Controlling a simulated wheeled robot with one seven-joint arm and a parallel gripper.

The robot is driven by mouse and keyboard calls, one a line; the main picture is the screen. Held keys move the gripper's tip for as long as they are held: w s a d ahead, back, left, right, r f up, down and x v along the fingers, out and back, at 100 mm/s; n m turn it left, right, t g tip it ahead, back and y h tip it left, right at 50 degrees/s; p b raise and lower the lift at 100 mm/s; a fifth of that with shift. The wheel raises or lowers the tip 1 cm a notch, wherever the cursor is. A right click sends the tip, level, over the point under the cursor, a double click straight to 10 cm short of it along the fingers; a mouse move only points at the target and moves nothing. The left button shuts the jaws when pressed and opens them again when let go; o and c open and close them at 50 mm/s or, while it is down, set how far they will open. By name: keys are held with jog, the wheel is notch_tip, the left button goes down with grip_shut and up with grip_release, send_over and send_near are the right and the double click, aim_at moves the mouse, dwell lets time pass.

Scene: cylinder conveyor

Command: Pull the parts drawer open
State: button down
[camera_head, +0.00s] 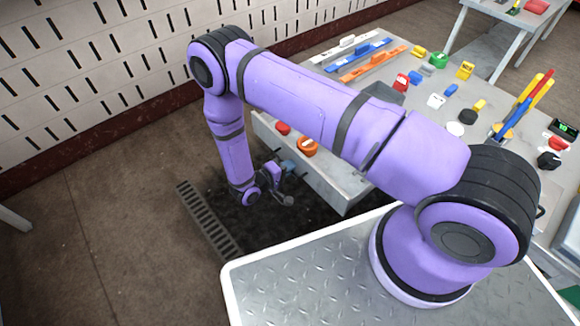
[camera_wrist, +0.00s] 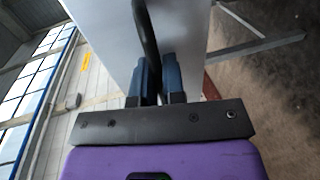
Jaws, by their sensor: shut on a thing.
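The parts drawer's pale front (camera_head: 330,188) is on the near side of the grey workbench, partly behind my arm. My gripper (camera_head: 287,168) is at this front, low beside the bench. In the wrist view my gripper's two blue fingers (camera_wrist: 156,82) are shut on the drawer's dark bar handle (camera_wrist: 144,30), one finger on each side. The white drawer front (camera_wrist: 105,35) fills the upper middle of that view. My arm hides much of the drawer and the bench edge, so I cannot tell how far the drawer stands open.
Several coloured parts lie on the workbench (camera_head: 485,72), with white, blue and orange strips (camera_head: 372,63) at the back. A red part (camera_head: 282,128) and an orange part (camera_head: 309,147) are near the front panel. A floor grate (camera_head: 208,222) lies left of my gripper. Brown floor there is clear.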

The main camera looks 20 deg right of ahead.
jog(key=c, duration=1.2)
grip_release()
jog(key=shift+c, duration=0.2)
jog(key=v, duration=1)
jog(key=shift+a, duration=0.35)
jog(key=shift+s, duration=0.1)
jog(key=shift+r, duration=0.1)
